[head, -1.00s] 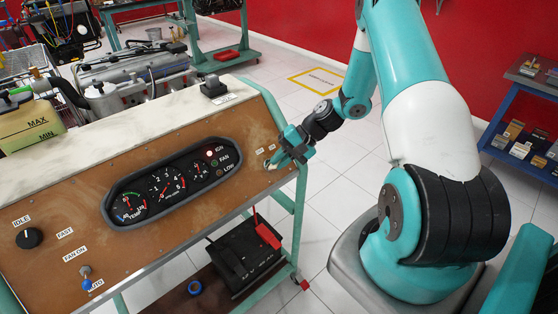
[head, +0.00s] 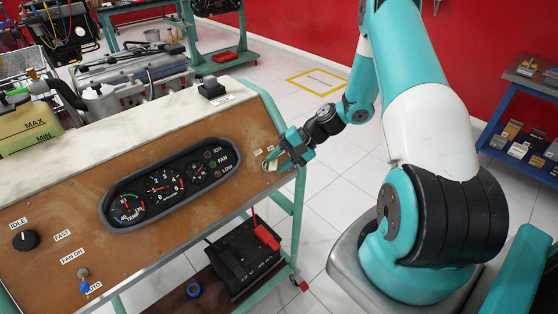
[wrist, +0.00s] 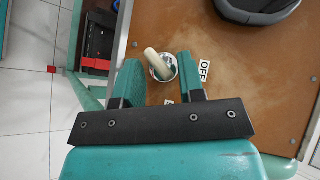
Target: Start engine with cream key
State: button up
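The cream key (wrist: 156,62) sits in a round silver switch in the wrist view. It stands between the tips of my gripper (wrist: 159,78), with a gap visible at the right finger; contact on the left side is unclear. My gripper (head: 274,159) is open at the right end of the brown control panel (head: 85,240). An OFF label (wrist: 204,71) is right of the key; another label is mostly hidden behind my gripper. The dash cluster (head: 168,187) has gauges and IGN, FAN and LOW lamps. The IGN lamp (head: 207,154) looks dim.
An IDLE–FAST knob (head: 26,239) and a fan toggle (head: 84,274) are at the panel's left. A black switch box (head: 212,88) stands on the bench top. A black battery (head: 247,255) sits on the lower shelf. The panel's right edge and green frame are close to my gripper.

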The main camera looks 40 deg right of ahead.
jog(key=b+v, duration=0.2)
jog(key=v, duration=1.5)
jog(key=shift+r, duration=0.2)
jog(key=shift+s+d, duration=0.1)
jog(key=a+r+n+g+h, duration=0.15)
jog(key=a+r+n, duration=0.3)
jog(key=a, duration=0.75)
jog(key=a+r+n+g+h, duration=0.1)
jog(key=a+r+n+g, duration=0.3)
jog(key=a, duration=0.8)
jog(key=s+a+r+n+t+h, duration=0.1)
jog(key=s+a+r+n+h, duration=0.2)
jog(key=s+a+n, duration=0.5)
jog(key=s+a+r, duration=0.1)
jog(key=s+a, duration=0.3)
jog(key=s, duration=0.4)
jog(key=shift+a+r+n, duration=0.15)
jog(key=shift+r+n, duration=0.05)
jog(key=shift+n, duration=0.15)
